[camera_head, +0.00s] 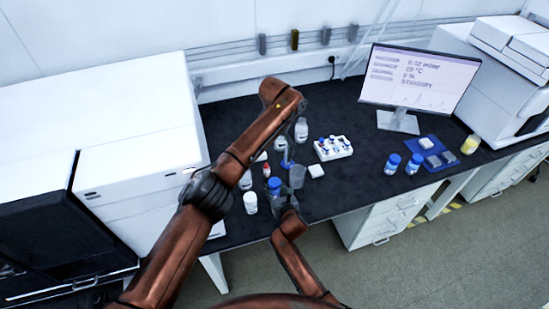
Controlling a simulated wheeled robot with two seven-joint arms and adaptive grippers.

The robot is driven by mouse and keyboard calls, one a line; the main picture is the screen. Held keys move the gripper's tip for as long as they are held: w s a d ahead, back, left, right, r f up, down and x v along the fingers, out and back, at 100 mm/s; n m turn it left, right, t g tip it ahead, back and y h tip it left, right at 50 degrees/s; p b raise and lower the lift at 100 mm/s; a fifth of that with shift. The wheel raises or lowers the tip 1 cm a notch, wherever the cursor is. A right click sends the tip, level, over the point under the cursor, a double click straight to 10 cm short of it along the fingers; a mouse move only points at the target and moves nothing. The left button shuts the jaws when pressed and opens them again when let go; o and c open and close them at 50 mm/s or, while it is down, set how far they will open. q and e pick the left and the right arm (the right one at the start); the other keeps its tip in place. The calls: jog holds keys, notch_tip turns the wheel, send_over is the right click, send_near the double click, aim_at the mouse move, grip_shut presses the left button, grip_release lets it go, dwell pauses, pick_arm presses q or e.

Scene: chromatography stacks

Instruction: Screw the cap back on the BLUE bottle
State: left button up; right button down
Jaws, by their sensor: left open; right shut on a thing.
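My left gripper (287,158) is open and points down over the bench, with a small blue part, possibly a cap, close beneath it. My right gripper (286,201) is lower and nearer the bench's front edge. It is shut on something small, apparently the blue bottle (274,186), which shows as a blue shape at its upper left. A clear grey vessel (297,177) stands or is held just above the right gripper. The overlap hides how the fingers meet these things. I cannot tell whether the bottle has its cap on.
A white bottle (250,202) and a red-topped bottle (266,170) stand left of the grippers. A clear bottle (301,130) stands behind. A white rack (333,148) of vials, two blue-capped bottles (392,163) and a monitor (420,78) are right.

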jog(key=c, duration=1.1)
grip_release()
jog(key=shift+c, duration=0.2)
jog(key=shift+s, duration=0.1)
jog(key=v, duration=1.2)
